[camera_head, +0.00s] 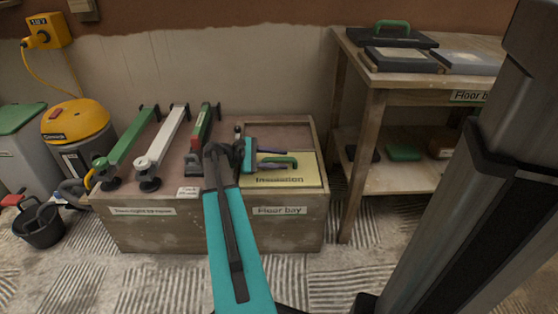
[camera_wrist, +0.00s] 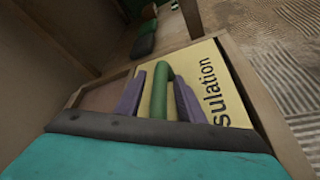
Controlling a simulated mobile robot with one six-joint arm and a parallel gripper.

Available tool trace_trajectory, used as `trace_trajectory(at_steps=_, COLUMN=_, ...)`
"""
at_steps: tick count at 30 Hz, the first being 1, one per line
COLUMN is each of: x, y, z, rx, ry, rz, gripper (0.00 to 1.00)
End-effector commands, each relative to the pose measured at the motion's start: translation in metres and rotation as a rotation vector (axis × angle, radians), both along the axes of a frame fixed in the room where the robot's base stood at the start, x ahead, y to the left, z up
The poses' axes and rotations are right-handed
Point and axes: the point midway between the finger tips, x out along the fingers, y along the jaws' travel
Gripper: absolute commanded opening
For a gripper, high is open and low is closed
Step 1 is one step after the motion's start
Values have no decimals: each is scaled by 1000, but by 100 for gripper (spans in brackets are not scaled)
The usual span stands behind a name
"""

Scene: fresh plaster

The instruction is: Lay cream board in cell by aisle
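The cream board (camera_head: 300,178), marked "Insulation", lies in the right part of the low wooden box (camera_head: 220,232), over the "Floor bay" label. It has a green handle (camera_head: 279,161). In the wrist view the board (camera_wrist: 205,65) lies near the box's wooden rim, and its green handle (camera_wrist: 162,76) stands between my two purple fingers. My gripper (camera_head: 272,156) reaches over the board from the left. In the wrist view my gripper (camera_wrist: 160,95) looks open around the handle, with the fingers apart. The handle's lower end and part of the board are hidden by my gripper.
Green, white and red-green long tools (camera_head: 163,135) lie on the box's left side. A wooden table (camera_head: 375,95) stands at right, with trays on top and a green block (camera_head: 403,152) on its lower shelf. A yellow vacuum (camera_head: 75,122) and black bucket (camera_head: 40,225) stand at left.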

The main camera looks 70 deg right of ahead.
Motion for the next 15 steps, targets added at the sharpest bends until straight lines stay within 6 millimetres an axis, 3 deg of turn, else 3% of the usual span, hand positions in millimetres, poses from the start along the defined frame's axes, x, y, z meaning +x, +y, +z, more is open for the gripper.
trace_trajectory(at_steps=10, x=0, y=0, z=2, rx=0, ry=0, rz=0, gripper=35)
trace_trajectory(at_steps=15, x=11, y=7, z=8, rx=1, ry=1, rz=0, gripper=35)
